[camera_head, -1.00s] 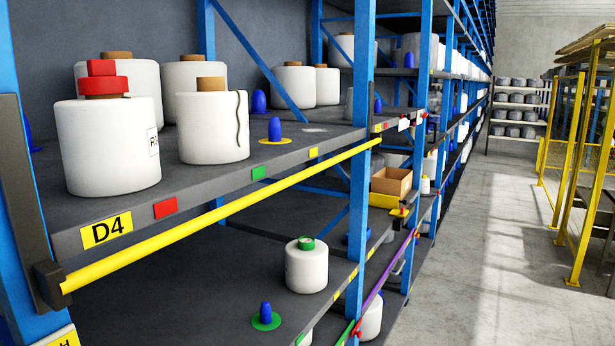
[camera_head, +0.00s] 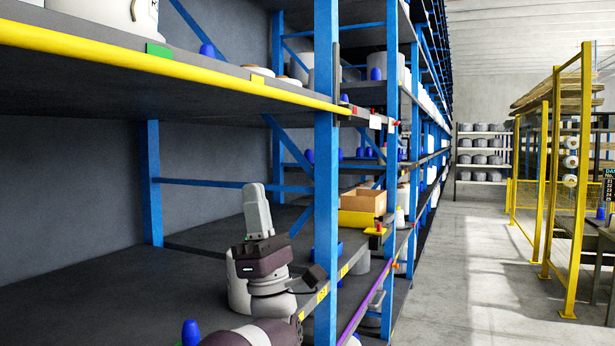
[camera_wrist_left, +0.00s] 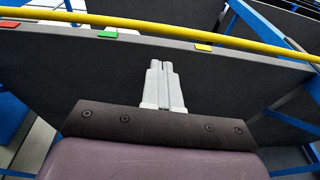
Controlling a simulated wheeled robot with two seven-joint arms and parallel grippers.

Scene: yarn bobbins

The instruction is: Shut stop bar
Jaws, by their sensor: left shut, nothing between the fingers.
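The yellow bar (camera_head: 170,68) runs along the front edge of the upper shelf (camera_head: 215,108), close to the blue upright at its right end. In the left wrist view the same bar (camera_wrist_left: 180,31) crosses the top, with the coloured shelf labels beside it. I cannot tell whether it is latched. My left gripper (camera_head: 254,188) points upward below the upper shelf, over the lower shelf. Its fingers are together and empty, apart from the bar. They show in the left wrist view (camera_wrist_left: 160,66) in front of the shelf's dark underside. My right gripper is out of view.
A blue peg (camera_head: 190,333) stands at the lower left. A blue upright (camera_head: 326,180) rises close to my arm's right. A purple bar (camera_head: 360,312) lies beyond it. The aisle floor (camera_head: 475,270) is clear.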

